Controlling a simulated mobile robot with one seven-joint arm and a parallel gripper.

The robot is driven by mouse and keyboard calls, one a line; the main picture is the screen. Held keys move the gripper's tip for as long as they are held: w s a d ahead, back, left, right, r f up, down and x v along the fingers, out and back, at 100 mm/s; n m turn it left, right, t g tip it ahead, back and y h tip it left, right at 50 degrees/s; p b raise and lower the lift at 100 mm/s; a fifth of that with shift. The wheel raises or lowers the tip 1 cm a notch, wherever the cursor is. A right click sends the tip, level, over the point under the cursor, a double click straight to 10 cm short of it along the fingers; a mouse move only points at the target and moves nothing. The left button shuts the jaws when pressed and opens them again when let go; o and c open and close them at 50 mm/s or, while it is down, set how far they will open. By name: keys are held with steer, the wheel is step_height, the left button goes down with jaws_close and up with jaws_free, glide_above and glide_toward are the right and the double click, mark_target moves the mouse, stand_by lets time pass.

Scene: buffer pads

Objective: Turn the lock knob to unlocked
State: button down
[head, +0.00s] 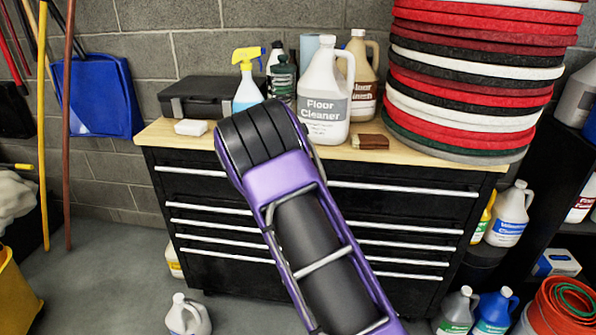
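No lock knob can be made out in the head view. A black drawer chest (405,205) with long silver handles and a light wooden top stands against the wall. My purple and black arm reaches up from the bottom across the middle of the chest and hides part of its drawer fronts and top edge. My gripper is not in view, so I cannot tell whether it is open or shut.
On the chest top are a black case (215,97), a white block (190,127), a yellow-topped spray bottle (246,80), a Floor Cleaner jug (325,95) and stacked round pads (470,75). A white jug (188,315) stands on the floor. A shelf of bottles is at right.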

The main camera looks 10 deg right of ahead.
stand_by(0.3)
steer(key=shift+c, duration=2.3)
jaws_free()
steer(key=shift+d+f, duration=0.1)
